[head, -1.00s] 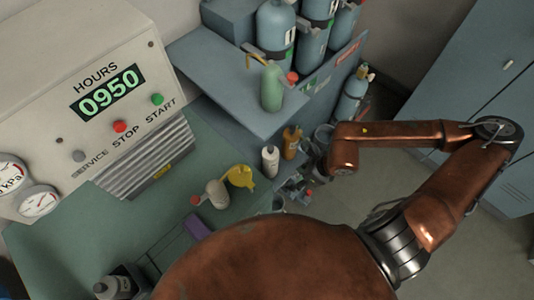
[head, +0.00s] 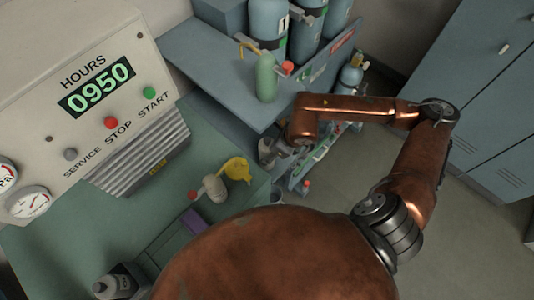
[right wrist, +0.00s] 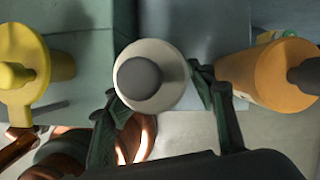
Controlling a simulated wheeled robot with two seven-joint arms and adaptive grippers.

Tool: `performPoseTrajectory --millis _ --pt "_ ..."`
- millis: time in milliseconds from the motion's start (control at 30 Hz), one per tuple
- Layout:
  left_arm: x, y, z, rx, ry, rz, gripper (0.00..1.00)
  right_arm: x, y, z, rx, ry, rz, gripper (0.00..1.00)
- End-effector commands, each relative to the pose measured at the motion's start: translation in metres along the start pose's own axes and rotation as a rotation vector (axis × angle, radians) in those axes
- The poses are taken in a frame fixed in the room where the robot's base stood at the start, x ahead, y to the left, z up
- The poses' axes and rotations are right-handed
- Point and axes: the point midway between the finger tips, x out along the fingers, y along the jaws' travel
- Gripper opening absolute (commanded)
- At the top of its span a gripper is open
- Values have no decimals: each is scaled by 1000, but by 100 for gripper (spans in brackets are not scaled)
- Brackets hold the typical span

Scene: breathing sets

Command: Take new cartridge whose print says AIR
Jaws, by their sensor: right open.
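My right gripper (head: 274,150) is at the lower shelf beside the bench in the head view. In the right wrist view my right gripper (right wrist: 155,88) is open, with one dark finger on each side of a pale cartridge (right wrist: 168,60) that has a grey cap. The cartridge is seen from its cap end, and I cannot tell if the fingers touch it. An orange cartridge (right wrist: 262,75) with a dark cap is just to the right. No print is readable on either. In the head view my arm and gripper hide these cartridges. My left gripper is not in view.
A yellow cylindrical thing (right wrist: 62,66) is left of the gripper. A green bottle (head: 266,80) stands on the upper shelf (head: 215,65), close above my forearm. Blue cylinders (head: 308,38) stand behind.

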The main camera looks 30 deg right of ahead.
Motion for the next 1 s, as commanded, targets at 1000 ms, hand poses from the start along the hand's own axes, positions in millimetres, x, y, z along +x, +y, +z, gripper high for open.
performPoseTrajectory --millis 1000 --pt "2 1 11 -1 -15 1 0 15 0 8 0 1 0 11"
